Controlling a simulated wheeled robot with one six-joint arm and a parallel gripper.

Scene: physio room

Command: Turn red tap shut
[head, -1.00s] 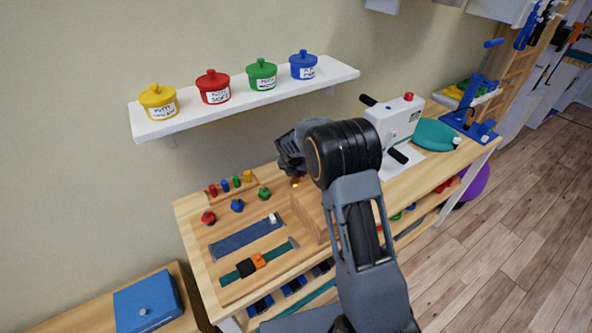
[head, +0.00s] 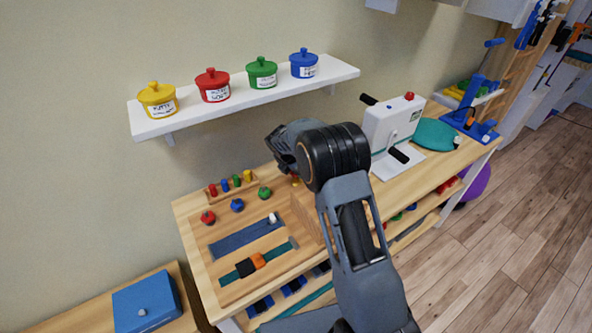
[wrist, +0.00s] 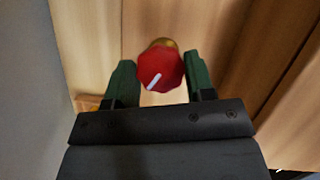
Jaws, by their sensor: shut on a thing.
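The red tap (wrist: 163,65) is a faceted red knob with a white line on its face, seen in the wrist view. The line slants from lower left to upper right. A brass part shows behind the knob. My gripper (wrist: 160,78) has its green fingers on either side of the knob and is shut on it. In the head view my gripper (head: 284,152) is over the back of the wooden bench, left of the white device. A small brass and red bit of the tap (head: 296,181) shows below it; my arm hides the rest.
The bench (head: 205,264) holds several coloured knobs and pegs, a blue strip (head: 243,238) and a white cranked device (head: 388,125). A shelf (head: 235,102) with lidded pots is on the wall above. A blue box (head: 146,302) is at lower left.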

